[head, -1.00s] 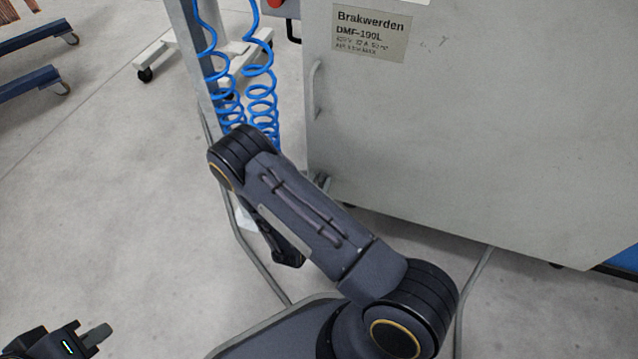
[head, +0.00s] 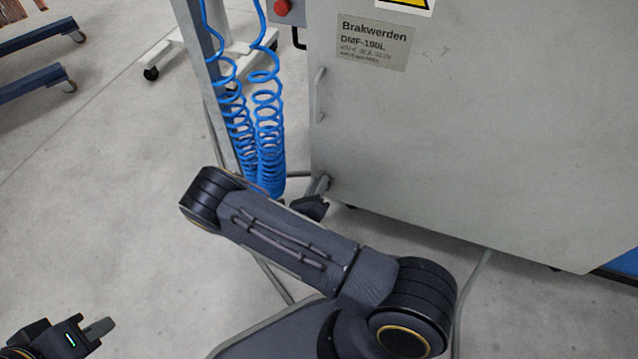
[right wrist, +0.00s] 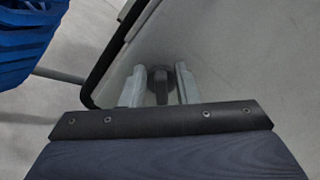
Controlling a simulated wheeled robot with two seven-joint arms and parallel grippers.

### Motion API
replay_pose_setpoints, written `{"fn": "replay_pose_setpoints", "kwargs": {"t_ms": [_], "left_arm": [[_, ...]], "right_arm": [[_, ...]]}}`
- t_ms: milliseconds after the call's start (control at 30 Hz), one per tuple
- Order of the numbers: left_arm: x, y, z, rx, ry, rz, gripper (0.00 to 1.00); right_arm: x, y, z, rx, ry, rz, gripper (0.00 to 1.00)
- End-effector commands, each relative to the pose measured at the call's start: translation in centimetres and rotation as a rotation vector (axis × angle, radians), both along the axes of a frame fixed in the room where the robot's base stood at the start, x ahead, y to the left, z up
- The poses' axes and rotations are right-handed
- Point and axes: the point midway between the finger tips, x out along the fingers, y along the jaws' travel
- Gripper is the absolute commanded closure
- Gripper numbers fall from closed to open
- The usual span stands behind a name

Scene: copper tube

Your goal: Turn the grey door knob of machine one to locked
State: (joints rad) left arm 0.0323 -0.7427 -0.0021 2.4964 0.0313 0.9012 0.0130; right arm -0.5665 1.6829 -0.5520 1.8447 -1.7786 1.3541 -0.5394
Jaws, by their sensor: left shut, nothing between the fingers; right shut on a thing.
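The dark grey knob (right wrist: 161,84) shows in the right wrist view on the pale face of a machine. My right gripper (right wrist: 159,80) has one finger on each side of it and is shut on it. The knob's pointing is hard to read, and I see no lock marking. In the head view I cannot make out the knob, and my right forearm hides part of that area. The large grey machine (head: 480,120) there carries a Brakwerden DMF-190L label. My left gripper (head: 100,329) is shut and empty at the lower left, far from the machine.
Blue coiled hoses (head: 255,130) hang from a grey post (head: 212,90) left of the machine, close to my right arm. A black bar (right wrist: 110,65) curves beside the knob. A white wheeled stand (head: 170,55) is behind.

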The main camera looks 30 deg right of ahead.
Motion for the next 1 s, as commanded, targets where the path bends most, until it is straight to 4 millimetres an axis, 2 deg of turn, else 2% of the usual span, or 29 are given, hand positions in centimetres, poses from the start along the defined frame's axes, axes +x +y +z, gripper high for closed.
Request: {"fn": "replay_pose_setpoints", "kwargs": {"t_ms": [600,1000], "left_arm": [[0.0,0.0,0.8,0.0,0.0,0.0,1.0],[0.0,0.0,0.9,0.0,0.0,0.0,1.0]], "right_arm": [[0.2,0.3,-1.1,-0.362,0.433,-0.002,0.95],[0.2,0.2,-1.5,-0.496,0.591,-0.003,0.95]]}}
